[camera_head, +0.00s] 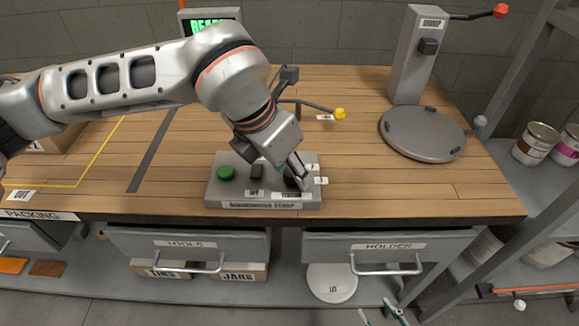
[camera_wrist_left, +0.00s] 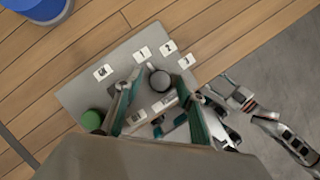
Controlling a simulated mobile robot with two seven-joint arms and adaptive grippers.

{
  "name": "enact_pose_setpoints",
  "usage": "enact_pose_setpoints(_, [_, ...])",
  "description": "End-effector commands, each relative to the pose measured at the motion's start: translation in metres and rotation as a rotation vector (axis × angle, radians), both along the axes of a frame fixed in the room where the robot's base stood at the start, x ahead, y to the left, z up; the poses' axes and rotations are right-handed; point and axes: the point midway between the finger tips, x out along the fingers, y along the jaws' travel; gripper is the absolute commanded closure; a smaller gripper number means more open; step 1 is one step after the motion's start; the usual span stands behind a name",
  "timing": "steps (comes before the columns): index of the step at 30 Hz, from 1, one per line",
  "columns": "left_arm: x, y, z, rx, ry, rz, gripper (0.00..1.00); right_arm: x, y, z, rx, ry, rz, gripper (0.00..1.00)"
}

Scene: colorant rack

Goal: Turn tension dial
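The grey control box (camera_head: 214,187) stands near the table's front edge, with a green button (camera_head: 226,173) at its left. My left gripper (camera_head: 301,180) reaches down over its right part and largely hides the dial there. In the left wrist view, the dark round dial (camera_wrist_left: 159,81) shows near the spread fingertips of the left gripper (camera_wrist_left: 158,84), with small numbered white labels beyond it. The fingers look apart; contact is unclear. A TENSION label (camera_wrist_left: 165,103) lies beside the dial. My right gripper (camera_head: 384,314) is low at the bottom edge in front of the drawers, its fingers apart and empty.
A black switch (camera_head: 257,171) sits between button and dial. Behind the box, a bent rod with a yellow ball (camera_head: 340,114) sticks out. A round grey plate (camera_head: 421,134) and a post with a red-knobbed lever (camera_head: 500,10) stand right. Drawers (camera_head: 188,243) lie below the edge.

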Motion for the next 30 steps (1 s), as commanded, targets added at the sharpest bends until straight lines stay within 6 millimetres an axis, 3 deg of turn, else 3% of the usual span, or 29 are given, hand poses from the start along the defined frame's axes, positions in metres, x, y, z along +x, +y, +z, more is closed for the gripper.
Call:
enact_pose_setpoints(7, [0.0000,-0.0005,-0.0001,-0.001,-0.001,0.000,0.61,0.0012,-0.0006,0.0002,-0.002,-0.002,-0.001,0.60])
enact_pose_setpoints(11, [0.0000,-0.0004,-0.0001,0.000,-0.001,-0.001,0.94,0.0007,-0.0008,-0.0008,-0.002,0.000,0.000,0.60])
enact_pose_setpoints(12, [0.0000,-0.0004,-0.0001,0.000,-0.001,-0.001,0.99,0.0007,-0.0009,-0.0010,-0.002,0.000,0.000,0.60])
enact_pose_setpoints(22, [0.0003,0.0001,0.0004,0.000,-0.001,-0.028,0.99,0.0012,-0.0009,-0.0003,-0.001,-0.001,-0.002,0.60])
enact_pose_setpoints(30, [0.0017,0.0008,0.0019,-0.002,-0.002,-0.173,0.99,0.0031,-0.0006,0.0039,0.002,-0.006,-0.003,0.60])
